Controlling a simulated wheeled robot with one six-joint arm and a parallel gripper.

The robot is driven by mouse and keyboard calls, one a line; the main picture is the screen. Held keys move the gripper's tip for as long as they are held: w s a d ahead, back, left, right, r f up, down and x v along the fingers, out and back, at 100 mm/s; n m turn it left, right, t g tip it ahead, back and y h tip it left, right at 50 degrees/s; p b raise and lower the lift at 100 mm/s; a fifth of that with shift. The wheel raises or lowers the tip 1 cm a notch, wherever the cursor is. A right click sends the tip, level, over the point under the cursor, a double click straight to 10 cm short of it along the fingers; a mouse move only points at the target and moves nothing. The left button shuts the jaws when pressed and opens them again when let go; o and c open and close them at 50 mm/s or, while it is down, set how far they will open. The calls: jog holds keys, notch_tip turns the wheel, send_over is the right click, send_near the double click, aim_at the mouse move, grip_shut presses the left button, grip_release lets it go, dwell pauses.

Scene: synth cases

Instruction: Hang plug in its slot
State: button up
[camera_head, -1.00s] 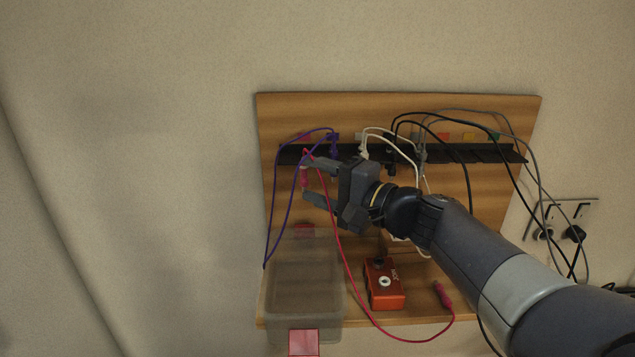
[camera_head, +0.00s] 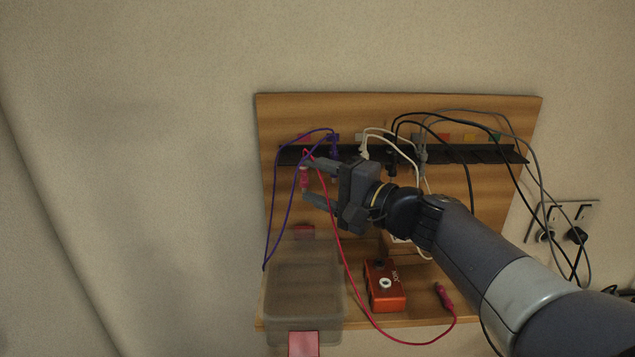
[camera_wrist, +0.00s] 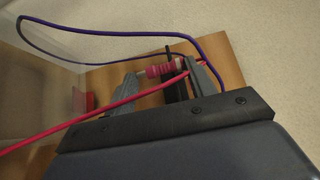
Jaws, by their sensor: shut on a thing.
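The pink plug (camera_head: 304,181) is upright near the left end of the black slotted rail (camera_head: 463,154), just below a pink label (camera_head: 304,138). My gripper (camera_head: 308,181) is shut on it, one finger above and one below in the head view. The wrist view shows the pink plug (camera_wrist: 158,70) between my fingers (camera_wrist: 163,79), with a pale metal tip at its left end. Its pink cable loops down across the board to another pink plug (camera_head: 444,296) at the lower right. I cannot tell whether the held plug sits in the slot.
A purple cable (camera_head: 270,205) loops close to my fingers and hangs left. White, black and grey cables hang farther right on the rail. Below are a translucent bin (camera_head: 303,300) and an orange box (camera_head: 385,287). Bare wall lies left of the board (camera_head: 400,110).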

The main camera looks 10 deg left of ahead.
jog(key=shift+w, duration=0.1)
jog(key=shift+w+a, duration=0.2)
jog(key=shift+w, duration=0.55)
jog(key=shift+w, duration=0.25)
dwell(0.3)
jog(key=shift+w+a+b, duration=0.25)
jog(key=shift+w+b, duration=0.05)
jog(key=shift+w, duration=0.55)
jog(key=shift+w, duration=0.25)
